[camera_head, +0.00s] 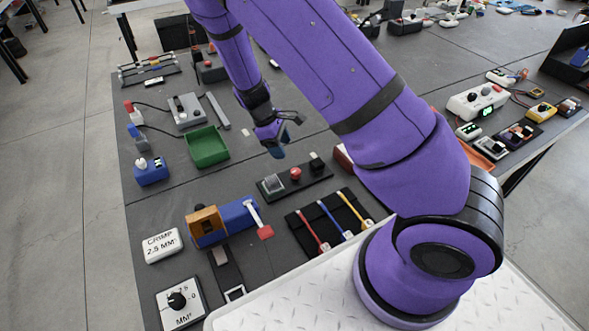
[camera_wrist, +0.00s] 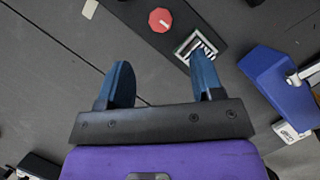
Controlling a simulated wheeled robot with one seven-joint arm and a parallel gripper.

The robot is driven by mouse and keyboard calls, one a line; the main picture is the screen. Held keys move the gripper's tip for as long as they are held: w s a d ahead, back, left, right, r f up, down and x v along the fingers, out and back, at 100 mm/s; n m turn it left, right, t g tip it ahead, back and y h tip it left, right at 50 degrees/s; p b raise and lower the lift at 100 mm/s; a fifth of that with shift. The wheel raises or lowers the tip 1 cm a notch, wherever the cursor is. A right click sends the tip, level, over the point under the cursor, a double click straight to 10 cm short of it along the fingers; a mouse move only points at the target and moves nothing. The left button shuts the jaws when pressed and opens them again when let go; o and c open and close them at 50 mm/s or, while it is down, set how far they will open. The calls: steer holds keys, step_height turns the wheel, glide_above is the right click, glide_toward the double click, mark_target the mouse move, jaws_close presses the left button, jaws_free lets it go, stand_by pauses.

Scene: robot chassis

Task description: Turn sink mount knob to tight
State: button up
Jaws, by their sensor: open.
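A red knob (camera_wrist: 160,19) with a pale mark sits on a black plate (camera_wrist: 138,12) at the top of the wrist view. A striped metal heat sink (camera_wrist: 193,46) is on the same plate. In the head view this seems to be the black plate with the red knob (camera_head: 295,173), the grey heat sink (camera_head: 272,184) and a black part (camera_head: 316,160) at its far end. My gripper (camera_wrist: 164,85) is open with nothing between its fingers. In the head view my gripper (camera_head: 276,148) hangs above the table behind the plate, apart from the knob. The knob's marked positions are too small to read.
A blue tool (camera_head: 238,218) with an orange part lies left of the plate. A rack with red, blue and yellow handles (camera_head: 328,222) is in front of it. A green tray (camera_head: 206,146) stands at the left. Bare table lies between the tray and the plate.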

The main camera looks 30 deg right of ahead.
mark_target(295, 171)
steer(key=x, duration=1)
steer(key=shift+s+f, duration=0.15)
steer(key=shift+f, duration=0.05)
steer(key=shift+d, duration=0.1)
steer(key=c, duration=0.9)
